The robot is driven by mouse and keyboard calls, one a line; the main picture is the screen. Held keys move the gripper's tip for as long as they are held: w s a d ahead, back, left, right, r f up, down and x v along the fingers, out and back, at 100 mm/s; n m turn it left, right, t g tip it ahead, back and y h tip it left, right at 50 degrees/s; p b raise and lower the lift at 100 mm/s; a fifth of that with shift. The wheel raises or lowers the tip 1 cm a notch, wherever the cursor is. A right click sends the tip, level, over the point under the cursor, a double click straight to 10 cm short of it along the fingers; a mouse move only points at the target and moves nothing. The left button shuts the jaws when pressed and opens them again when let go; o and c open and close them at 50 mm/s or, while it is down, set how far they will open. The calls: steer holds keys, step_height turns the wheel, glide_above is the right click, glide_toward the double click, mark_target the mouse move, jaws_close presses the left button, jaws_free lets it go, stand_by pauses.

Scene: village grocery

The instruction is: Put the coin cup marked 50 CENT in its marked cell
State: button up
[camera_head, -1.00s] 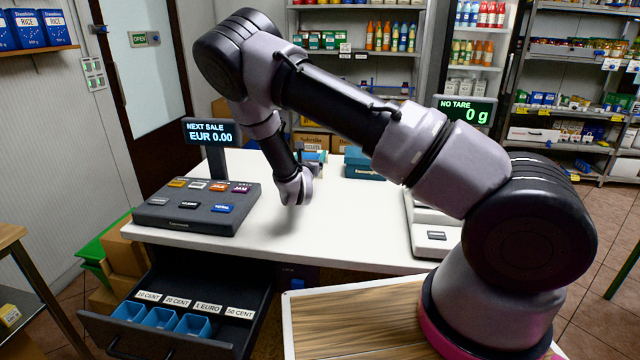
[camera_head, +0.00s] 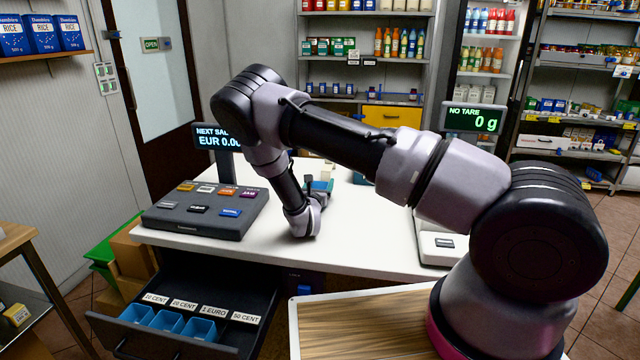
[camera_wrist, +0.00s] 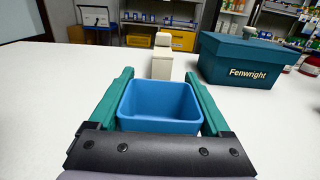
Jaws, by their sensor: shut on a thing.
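In the wrist view my gripper (camera_wrist: 160,98) is shut on a blue coin cup (camera_wrist: 160,122), with a teal finger on each side of it. The cup is open at the top and roughly level; no marking on it can be read. The cell at the 50 CENT label (camera_head: 245,318) looks dark and empty.
The till keypad (camera_head: 205,208) and its EUR 0.00 display (camera_head: 216,140) stand left on the counter (camera_head: 270,250). A scale (camera_head: 440,245) is at right. A teal Fenwright box (camera_wrist: 252,62) and a cream object (camera_wrist: 162,62) stand beyond the cup.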

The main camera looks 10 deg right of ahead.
steer(key=shift+f, duration=0.25)
